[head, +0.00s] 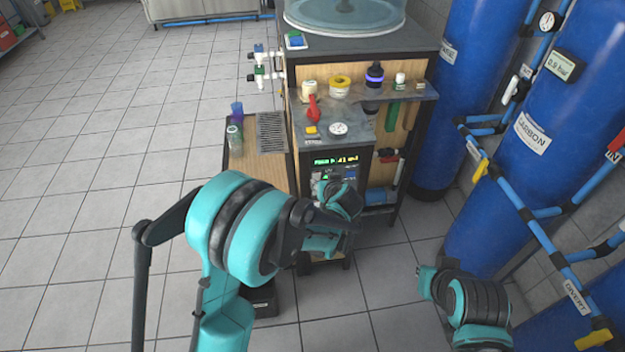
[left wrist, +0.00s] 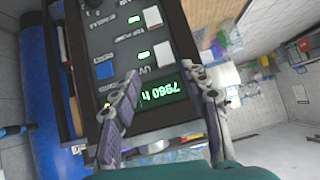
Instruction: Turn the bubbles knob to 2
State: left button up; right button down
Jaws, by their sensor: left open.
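The control panel (head: 338,176) is on the front of the wooden cabinet, with green lit readouts. My left gripper (head: 342,200) is in front of it and hides its lower part. I cannot identify the bubbles knob. My right arm is at lower right; its fingers do not show.
A red valve handle (head: 313,110), a gauge (head: 338,129) and small bottles sit on the cabinet (head: 292,130) above the panel. A side shelf (head: 257,165) holds vials at left. Blue tanks (head: 530,120) and pipes stand at right.

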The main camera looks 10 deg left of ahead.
pick_arm(q)
jog(key=s+a+r, duration=0.3)
jog(key=r, duration=0.1)
jog(key=shift+s+a+r+g+h, duration=0.15)
jog(key=shift+s+r+g+h, duration=0.15)
jog(key=shift+s+r+g, duration=0.1)
jog(key=shift+w+f, duration=0.2)
jog(key=shift+f, duration=0.1)
jog(key=c, duration=0.8)
jog(key=w+f+g+h+p, duration=0.1)
jog(key=w+f+h, duration=0.1)
jog(key=f, duration=0.3)
jog(key=w+f+g+h+p, duration=0.1)
jog(key=w+f+h, duration=0.1)
jog(key=f, duration=0.3)
jog(key=w+d+f+g+h+p, duration=0.1)
jog(key=w+f+h+p, duration=0.1)
jog(key=f, duration=0.3)
jog(key=shift+w+d, duration=0.1)
jog(key=shift+w, duration=0.5)
grip_shut()
jog(key=w+d+f+b, duration=0.5)
jog(key=w+d+f, duration=0.1)
jog(key=f, duration=0.3)
jog(key=shift+d+f+h, duration=0.4)
